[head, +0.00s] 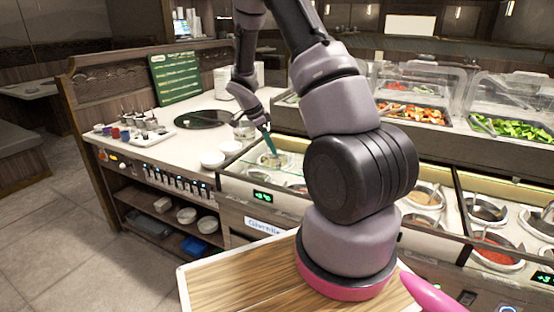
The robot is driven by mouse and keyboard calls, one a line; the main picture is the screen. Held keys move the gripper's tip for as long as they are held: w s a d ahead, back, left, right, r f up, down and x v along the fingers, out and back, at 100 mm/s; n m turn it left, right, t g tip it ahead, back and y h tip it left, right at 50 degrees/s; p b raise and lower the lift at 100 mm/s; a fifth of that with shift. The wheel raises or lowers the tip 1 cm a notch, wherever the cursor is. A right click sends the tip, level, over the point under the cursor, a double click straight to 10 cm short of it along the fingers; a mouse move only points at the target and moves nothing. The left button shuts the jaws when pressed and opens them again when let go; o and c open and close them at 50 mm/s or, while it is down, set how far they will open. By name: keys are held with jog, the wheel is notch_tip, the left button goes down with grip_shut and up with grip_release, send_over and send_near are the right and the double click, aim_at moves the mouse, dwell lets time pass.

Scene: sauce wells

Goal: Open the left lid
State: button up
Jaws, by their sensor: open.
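The left sauce-well section (238,181) is in the middle of the head view, with a lit green display on its front. A round metal well (272,160) in it seems to have a lid or pan on top; the glass-like cover is hard to make out. My gripper (269,145), with teal fingers, points down just above this well. The fingers look open and I see nothing held between them. I cannot tell whether they touch the lid. My arm hides part of the wells to the right.
White bowls (212,158) and a glass jar (244,130) stand on the counter close left of my gripper. A dark round plate (205,119) lies farther left. More sauce wells (424,196) and clear-covered salad bins (412,112) are to the right.

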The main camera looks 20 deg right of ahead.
aim_at(278, 161)
jog(key=x, duration=0.7)
jog(key=shift+d+f, duration=0.15)
jog(key=shift+f, duration=0.15)
grip_shut()
jog(key=shift+w, duration=0.1)
dwell(0.9)
